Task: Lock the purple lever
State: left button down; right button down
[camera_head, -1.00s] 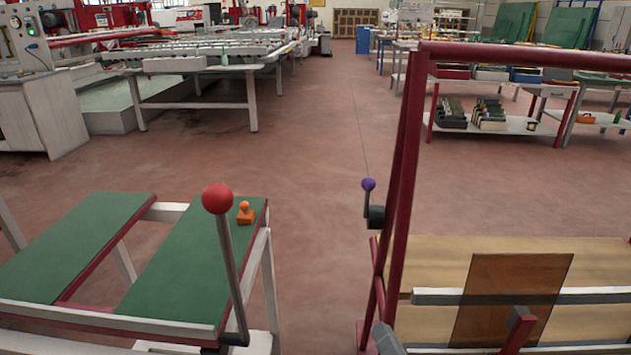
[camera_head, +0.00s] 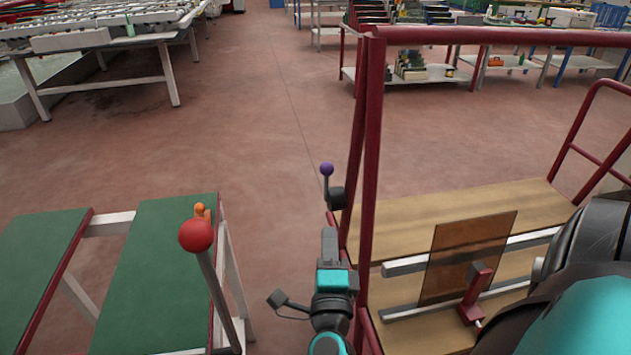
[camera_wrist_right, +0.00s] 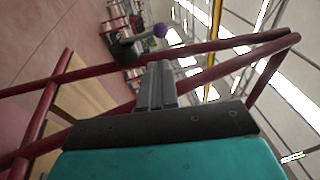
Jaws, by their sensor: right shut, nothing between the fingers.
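The purple lever (camera_head: 327,170) has a round purple knob on a short dark stem. It stands upright from a black pivot on the left post of the dark red frame (camera_head: 370,150). My right gripper (camera_head: 329,232) is below the knob in the head view, beside the frame's post. Its fingers are shut and empty, apart from the lever. In the right wrist view the gripper (camera_wrist_right: 160,68) points up toward the purple knob (camera_wrist_right: 160,30), with the knob just beyond the fingertips. My left gripper is not in view.
A red-knobbed lever (camera_head: 196,236) stands by the green-topped table (camera_head: 150,270) at left. A brown translucent pane (camera_head: 465,255) leans in the red frame at right. Open floor (camera_head: 265,140) lies beyond and left of the purple lever.

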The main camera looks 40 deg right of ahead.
jog(key=p, duration=0.1)
send_near(326, 175)
jog(key=x, duration=0.6)
jog(key=shift+r, duration=0.1)
jog(key=shift+w+d, duration=0.2)
jog(key=shift+d, duration=0.1)
jog(key=shift+w, duration=0.15)
